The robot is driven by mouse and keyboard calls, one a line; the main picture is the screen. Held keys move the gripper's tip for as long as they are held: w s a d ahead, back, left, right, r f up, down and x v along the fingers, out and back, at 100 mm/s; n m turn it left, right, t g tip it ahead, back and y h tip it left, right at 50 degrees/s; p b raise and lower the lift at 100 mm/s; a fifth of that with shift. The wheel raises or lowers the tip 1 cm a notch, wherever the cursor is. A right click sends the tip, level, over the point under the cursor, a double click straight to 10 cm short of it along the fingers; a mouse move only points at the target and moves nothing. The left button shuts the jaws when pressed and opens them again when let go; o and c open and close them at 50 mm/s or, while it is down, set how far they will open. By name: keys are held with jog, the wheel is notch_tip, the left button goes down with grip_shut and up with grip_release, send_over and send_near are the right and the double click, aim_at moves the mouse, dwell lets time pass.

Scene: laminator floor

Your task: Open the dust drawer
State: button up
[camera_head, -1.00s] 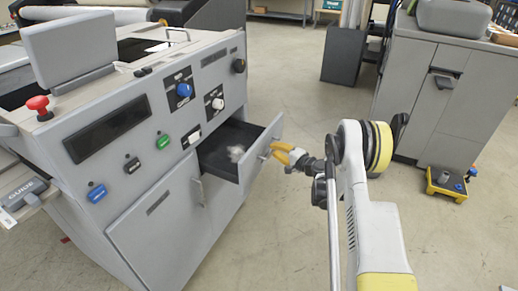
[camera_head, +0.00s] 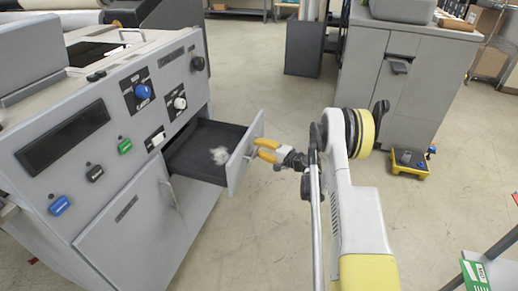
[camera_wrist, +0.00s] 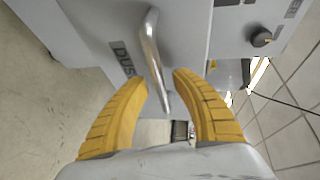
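The dust drawer (camera_head: 207,137) is pulled well out of the front of the grey machine. It has a dark inside, and a pale clump of dust (camera_head: 219,155) lies in it. In the wrist view, the metal drawer handle (camera_wrist: 152,55) crosses between the yellow fingers of my gripper (camera_wrist: 160,78), with the tips close on both sides. The drawer front (camera_wrist: 185,35) with its "DUS…" label lies behind the handle. The exact finger contact is partly hidden.
A cabinet door (camera_head: 135,225) with its own handle is below the drawer. Knobs and coloured buttons (camera_head: 125,146) are on the sloped panel. A grey cabinet (camera_head: 405,85) and a yellow pedal box (camera_head: 410,163) stand right. Floor behind my gripper is clear.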

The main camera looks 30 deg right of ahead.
jog(key=shift+s, duration=0.1)
jog(key=v, duration=1.2)
jog(key=s+a+r+n+g+h, duration=0.1)
jog(key=s+a+r+n+g, duration=0.2)
jog(key=a+r, duration=0.6)
jog(key=s+a+r+n+g+h, duration=0.1)
jog(key=s+a+r+n+g, duration=0.25)
jog(key=a+r, duration=0.5)
jog(key=s+a+r+n+h, duration=0.1)
jog(key=s+a+n+h, duration=0.1)
jog(key=s, duration=0.9)
jog(key=s+a+r+n+h, duration=0.2)
jog(key=s+a+n, duration=0.2)
jog(key=s, duration=0.8)
jog(key=shift+s+a+g, duration=0.15)
jog(key=shift+g, duration=0.3)
